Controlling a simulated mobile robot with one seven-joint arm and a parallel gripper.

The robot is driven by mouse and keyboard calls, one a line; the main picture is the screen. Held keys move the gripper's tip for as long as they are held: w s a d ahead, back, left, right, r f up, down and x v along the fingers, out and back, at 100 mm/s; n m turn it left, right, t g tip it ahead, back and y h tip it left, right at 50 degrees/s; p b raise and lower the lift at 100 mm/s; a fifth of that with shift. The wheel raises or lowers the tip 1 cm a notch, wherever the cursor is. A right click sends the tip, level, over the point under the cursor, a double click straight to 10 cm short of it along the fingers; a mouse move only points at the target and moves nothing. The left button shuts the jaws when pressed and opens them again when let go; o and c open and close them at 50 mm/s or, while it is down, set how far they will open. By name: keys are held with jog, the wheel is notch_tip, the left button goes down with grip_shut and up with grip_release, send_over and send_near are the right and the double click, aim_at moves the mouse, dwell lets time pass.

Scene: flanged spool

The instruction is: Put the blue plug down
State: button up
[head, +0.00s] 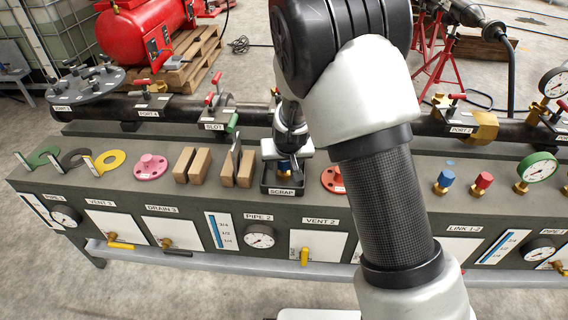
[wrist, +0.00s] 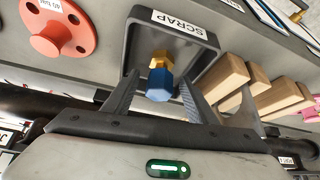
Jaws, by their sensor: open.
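A blue plug (wrist: 159,85) with a brass end (wrist: 159,58) is in the black tray labelled SCRAP (wrist: 207,40). Its blue hexagonal head faces my gripper (wrist: 160,78) and its brass end points toward the tray floor. My gripper is open, with one finger on each side of the plug and visible gaps between. In the head view the plug (head: 284,164) shows small under my gripper, over the SCRAP tray (head: 299,190). I cannot tell exactly how the brass end meets the floor. Another blue plug (head: 445,181) stands on the bench at right.
Tan wooden blocks (head: 200,165) stand just left of the tray. A red flange (head: 332,180) lies to its right, partly behind my arm. A red plug (head: 483,182) and a green gauge (head: 538,167) stand farther right. A dark pipe (head: 180,108) runs behind.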

jog(key=s+d+r+p, duration=0.1)
jog(key=s+d+r, duration=0.2)
jog(key=s+r, duration=0.35)
jog(key=s+d+r+m+y+p, duration=0.1)
jog(key=s+d+r, duration=0.25)
jog(key=r, duration=0.55)
jog(key=s+d+r+p, duration=0.1)
jog(key=s+d+r, duration=0.2)
jog(key=s+r, duration=0.4)
jog(key=s+d+r+h, duration=0.1)
jog(key=s+d+r, duration=0.2)
jog(key=s, duration=0.4)
jog(key=s+d+r+h, duration=0.1)
jog(key=s+d+r, duration=0.2)
jog(key=s+d, duration=0.2)
jog(key=shift+s+m, duration=0.4)
jog(key=shift+s, duration=0.65)
jog(key=shift+o, duration=0.2)
